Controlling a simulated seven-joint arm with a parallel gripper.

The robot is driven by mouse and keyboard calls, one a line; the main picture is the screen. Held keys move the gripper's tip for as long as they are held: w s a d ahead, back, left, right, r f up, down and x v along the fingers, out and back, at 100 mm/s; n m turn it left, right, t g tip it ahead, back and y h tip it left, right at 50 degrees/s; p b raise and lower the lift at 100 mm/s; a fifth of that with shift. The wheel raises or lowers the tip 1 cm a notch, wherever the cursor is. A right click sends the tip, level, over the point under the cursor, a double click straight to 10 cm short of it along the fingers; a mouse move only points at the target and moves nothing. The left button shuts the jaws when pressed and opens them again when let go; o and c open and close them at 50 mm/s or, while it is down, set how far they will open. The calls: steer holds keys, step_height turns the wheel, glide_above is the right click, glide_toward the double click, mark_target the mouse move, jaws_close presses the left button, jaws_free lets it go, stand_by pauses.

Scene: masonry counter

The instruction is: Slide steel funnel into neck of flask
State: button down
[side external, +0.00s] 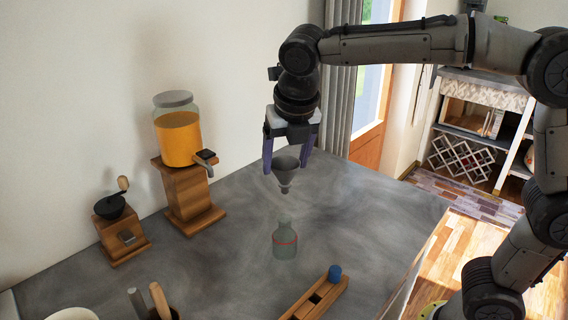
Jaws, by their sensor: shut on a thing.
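The steel funnel (285,172) is grey, with its wide mouth up and its spout pointing down. My gripper (286,160) is shut on the funnel's rim from above, with one purple finger on each side. The flask (285,241) is clear glass with a red line around its body, and stands upright on the counter. The funnel hangs in the air above the flask, and its spout tip shows apart from the flask's neck, with a gap between them. From this one view I cannot tell whether the spout is exactly over the neck.
A wooden rack (313,301) with a blue cap-like piece (335,273) lies in front, right of the flask. A juice dispenser (178,138) on a wooden stand and a coffee grinder (117,220) stand left by the wall. The grey counter (385,205) is clear to the right.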

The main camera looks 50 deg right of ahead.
mark_target(286, 184)
steer(key=shift+f, duration=2.9)
steer(key=shift+f, duration=1.35)
jaws_free()
steer(key=v, duration=1.4)
steer(key=shift+f, duration=0.1)
